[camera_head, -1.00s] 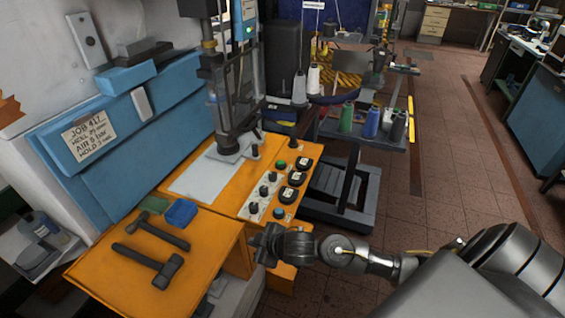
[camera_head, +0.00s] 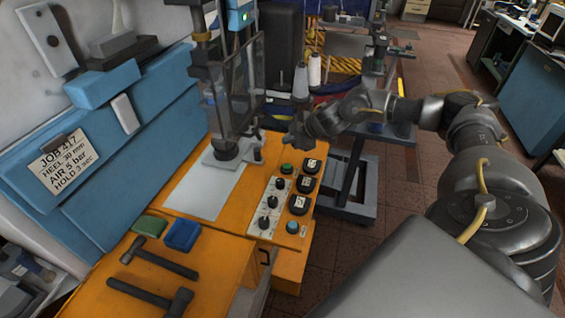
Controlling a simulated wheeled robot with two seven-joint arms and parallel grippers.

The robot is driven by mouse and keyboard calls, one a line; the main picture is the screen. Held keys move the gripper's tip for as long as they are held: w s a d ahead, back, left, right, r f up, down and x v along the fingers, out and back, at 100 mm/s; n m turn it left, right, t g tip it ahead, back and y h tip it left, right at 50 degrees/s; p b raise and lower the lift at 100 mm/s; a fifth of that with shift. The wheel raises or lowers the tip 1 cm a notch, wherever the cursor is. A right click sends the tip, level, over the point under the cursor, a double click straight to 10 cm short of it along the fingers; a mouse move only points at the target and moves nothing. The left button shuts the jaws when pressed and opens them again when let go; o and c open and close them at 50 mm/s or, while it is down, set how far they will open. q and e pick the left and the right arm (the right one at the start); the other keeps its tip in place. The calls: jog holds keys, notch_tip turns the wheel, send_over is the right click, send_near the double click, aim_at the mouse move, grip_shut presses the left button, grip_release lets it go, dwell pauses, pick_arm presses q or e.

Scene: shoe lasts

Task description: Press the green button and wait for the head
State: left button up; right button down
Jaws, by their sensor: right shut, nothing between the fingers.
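The green button (camera_head: 287,169) sits at the far end of the control panel (camera_head: 262,208) on the orange machine table. My right gripper (camera_head: 292,138) is shut and empty. In the picture it is just above the green button, seemingly apart from it; the exact height is hard to tell. The press head (camera_head: 226,148) is a dark round foot at the bottom of the column, over a pale plate (camera_head: 203,192). Whether it touches the plate is unclear. My left gripper is out of view.

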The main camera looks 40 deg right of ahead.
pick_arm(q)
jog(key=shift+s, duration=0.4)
pick_arm(e)
jog(key=shift+s+d, duration=0.3)
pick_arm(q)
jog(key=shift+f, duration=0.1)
pick_arm(e)
jog(key=b, duration=0.7)
send_over(290, 167)
notch_tip(290, 167, down, 7)
jog(key=shift+f, duration=0.1)
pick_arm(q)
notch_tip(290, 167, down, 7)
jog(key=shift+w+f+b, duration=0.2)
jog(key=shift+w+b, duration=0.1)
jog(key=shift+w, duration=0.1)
pick_arm(e)
jog(key=shift+f, duration=0.75)
jog(key=shift+f, duration=0.15)
jog(key=shift+f, duration=0.25)
